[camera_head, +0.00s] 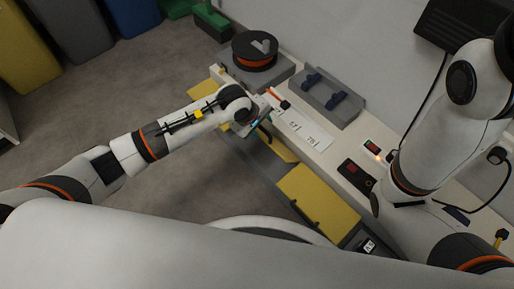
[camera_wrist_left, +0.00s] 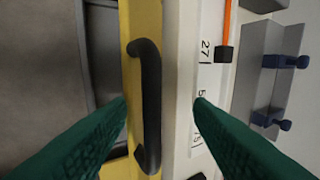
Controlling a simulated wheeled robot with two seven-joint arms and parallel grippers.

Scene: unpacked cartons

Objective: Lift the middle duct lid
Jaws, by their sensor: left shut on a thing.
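The middle duct lid is a yellow panel (camera_head: 277,148), partly hidden by my left gripper in the head view. In the left wrist view the yellow lid (camera_wrist_left: 139,22) runs as a vertical strip. Its black bow-shaped handle (camera_wrist_left: 151,105) lies between my green fingers. My left gripper (camera_wrist_left: 160,98) is shut on the handle, with a finger on each side; the exact contact is hard to see. In the head view the left gripper (camera_head: 258,122) is at the lid, beside the white ledge. I cannot tell whether the lid is raised. My right gripper is out of view.
Another yellow lid (camera_head: 319,200) lies nearer, and part of one (camera_head: 207,87) lies farther off. The white ledge (camera_head: 325,152) carries an orange-and-black spool (camera_head: 255,51), a grey tray with blue clips (camera_head: 333,98) and a dark device (camera_head: 356,176). Open floor (camera_head: 165,75) is at left.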

